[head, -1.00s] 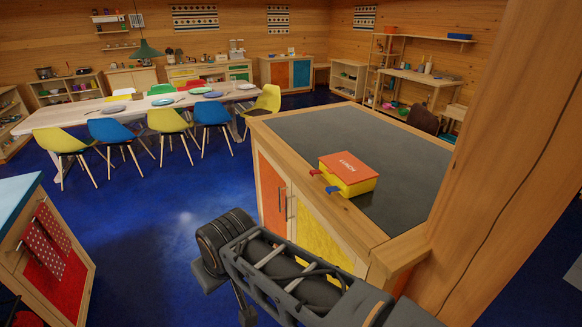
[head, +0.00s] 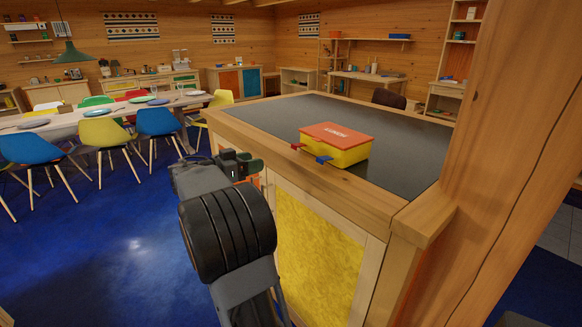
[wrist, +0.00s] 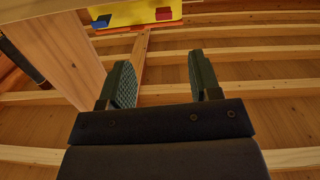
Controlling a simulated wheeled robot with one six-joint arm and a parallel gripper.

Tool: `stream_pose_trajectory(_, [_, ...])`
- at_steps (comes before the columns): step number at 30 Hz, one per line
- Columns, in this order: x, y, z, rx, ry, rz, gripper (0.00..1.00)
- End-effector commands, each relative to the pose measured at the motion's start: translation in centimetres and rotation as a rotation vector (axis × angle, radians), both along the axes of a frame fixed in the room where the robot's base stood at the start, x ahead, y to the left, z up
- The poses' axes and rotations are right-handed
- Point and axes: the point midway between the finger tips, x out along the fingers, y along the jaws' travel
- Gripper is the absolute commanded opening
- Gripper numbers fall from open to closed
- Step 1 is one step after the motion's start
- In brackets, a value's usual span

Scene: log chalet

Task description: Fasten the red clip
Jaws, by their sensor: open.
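The lunch box (head: 350,152) has an orange-red lid marked LUNCH and a yellow body. It sits closed on the dark counter top near its front edge. The red clip (head: 297,146) sticks out from its front at the left, and the blue clip (head: 324,159) sticks out to the right of it. In the wrist view the box appears at the top edge, with the red clip (wrist: 163,14) and the blue clip (wrist: 102,21). My gripper (wrist: 160,80) is open and empty, apart from the clips. In the head view my gripper (head: 240,163) is left of the box, by the counter's front edge.
The wooden counter (head: 330,205) has a raised light rim and a yellow door below. A thick wooden post (head: 510,150) stands at the right. A long table with chairs (head: 105,135) is at the back left. Blue floor (head: 110,235) is open at the left.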

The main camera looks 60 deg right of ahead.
Motion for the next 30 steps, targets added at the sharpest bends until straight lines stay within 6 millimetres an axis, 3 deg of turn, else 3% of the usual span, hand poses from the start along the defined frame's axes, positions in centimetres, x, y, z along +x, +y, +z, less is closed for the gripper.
stream_pose_trajectory(6, [-0.2,-3.0,-0.3,-0.109,-0.050,-0.028,0.57])
stream_pose_trajectory(21, [-3.5,-11.4,-0.1,-0.108,-0.050,-0.027,0.57])
stream_pose_trajectory(30, [-4.4,-14.0,-0.3,-0.108,-0.050,-0.024,0.57])
